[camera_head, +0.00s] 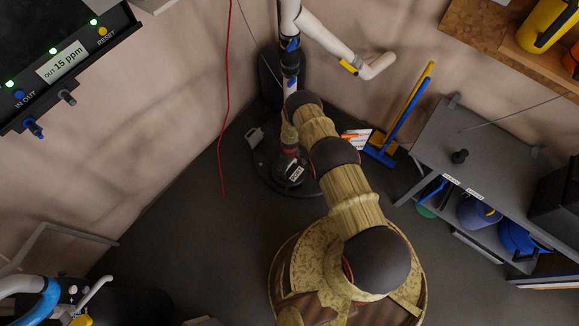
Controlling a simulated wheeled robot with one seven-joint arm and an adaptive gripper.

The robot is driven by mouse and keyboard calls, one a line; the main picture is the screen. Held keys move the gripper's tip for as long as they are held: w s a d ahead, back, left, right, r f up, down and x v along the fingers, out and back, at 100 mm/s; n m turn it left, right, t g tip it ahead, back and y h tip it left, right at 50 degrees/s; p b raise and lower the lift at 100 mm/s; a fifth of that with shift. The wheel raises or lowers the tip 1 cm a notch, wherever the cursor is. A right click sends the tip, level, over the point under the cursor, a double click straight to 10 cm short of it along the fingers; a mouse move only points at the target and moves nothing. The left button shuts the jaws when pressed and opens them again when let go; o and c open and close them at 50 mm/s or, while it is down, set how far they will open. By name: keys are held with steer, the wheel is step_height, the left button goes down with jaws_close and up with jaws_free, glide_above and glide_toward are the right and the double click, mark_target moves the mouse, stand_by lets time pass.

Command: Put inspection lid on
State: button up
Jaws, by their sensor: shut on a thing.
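My wood-patterned arm reaches from the lower middle to the foot of the white pipe. My gripper (290,153) is at its end, pointing down, small and partly hidden by my own arm. It is shut on a dark thing with some red on it, right beside a small white label (296,173). I cannot tell for sure whether this is the inspection lid. Below it is a round black base (267,178) at the foot of the white pipe (322,36). I cannot make out an opening in the base. Whether the held thing touches the base is unclear.
A blue and yellow broom (400,115) leans behind. A red cable (225,115) hangs left. A control panel (65,60) is upper left.

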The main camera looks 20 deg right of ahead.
steer(key=shift+f, duration=1.2)
stand_by(1.5)
steer(key=o, duration=1.3)
steer(key=shift+o, duration=0.2)
steer(key=shift+r, duration=6.05)
